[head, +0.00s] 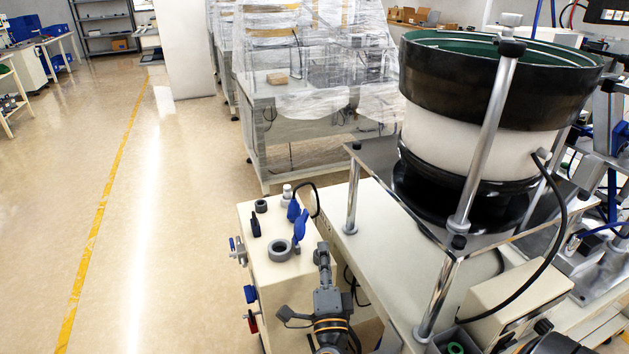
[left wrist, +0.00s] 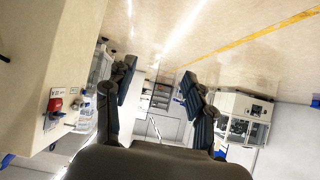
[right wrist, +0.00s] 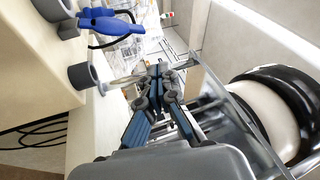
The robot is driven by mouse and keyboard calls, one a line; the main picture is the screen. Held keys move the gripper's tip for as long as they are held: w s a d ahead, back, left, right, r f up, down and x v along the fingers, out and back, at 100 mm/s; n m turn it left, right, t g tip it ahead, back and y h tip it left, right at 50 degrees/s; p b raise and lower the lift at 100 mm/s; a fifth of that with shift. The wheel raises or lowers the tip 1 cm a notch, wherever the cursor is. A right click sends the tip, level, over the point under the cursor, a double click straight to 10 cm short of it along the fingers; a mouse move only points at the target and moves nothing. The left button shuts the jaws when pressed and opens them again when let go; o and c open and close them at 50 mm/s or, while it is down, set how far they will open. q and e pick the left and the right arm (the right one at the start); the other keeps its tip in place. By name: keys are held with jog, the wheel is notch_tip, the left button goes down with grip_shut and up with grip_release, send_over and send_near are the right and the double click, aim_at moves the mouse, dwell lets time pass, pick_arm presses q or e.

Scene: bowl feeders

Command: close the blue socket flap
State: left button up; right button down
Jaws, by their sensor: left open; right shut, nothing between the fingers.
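The blue socket flap (head: 300,226) stands up, open, from the top of the pale control box (head: 262,292). The flap also shows at the top left of the right wrist view (right wrist: 112,24), sticking out from the box face. My right gripper (head: 322,254) is shut and empty, to the right of the flap and nearer to me. In the right wrist view its fingertips (right wrist: 158,72) are together, clear of the flap and of a grey round collar (right wrist: 82,75). My left gripper (left wrist: 160,88) is open and empty in its wrist view, with the floor behind it.
The box top also bears a grey ring (head: 279,250), a black knob and a cable. Its side has a red switch (head: 253,321) and a blue part (head: 250,293). The bowl feeder (head: 485,130) and its metal posts stand close on the right. The floor at left is clear.

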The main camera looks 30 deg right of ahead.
aim_at(301, 227)
pick_arm(q)
jog(key=s+a+g+y+p, duration=0.1)
jog(key=s+a+g+p, duration=0.1)
jog(key=s+p, duration=0.3)
jog(key=s+a+g+p, duration=0.3)
jog(key=s+g+p, duration=0.1)
jog(key=s, duration=0.9)
jog(key=s+a+g+y+p, duration=0.1)
jog(key=s+p, duration=0.4)
jog(key=s, duration=0.5)
jog(key=shift+a+r+g+y+p, duration=0.4)
jog(key=shift+a+g, duration=0.45)
jog(key=shift+g, duration=0.35)
pick_arm(e)
jog(key=w+d+m+g+y, duration=0.1)
jog(key=w+d+m+g, duration=0.3)
jog(key=w, duration=0.5)
jog(key=shift+w+r+m+g+y, duration=0.35)
jog(key=shift+r+m+y, duration=0.1)
jog(key=shift+m, duration=0.45)
jog(key=shift+d, duration=0.1)
pick_arm(q)
jog(key=shift+a, duration=0.15)
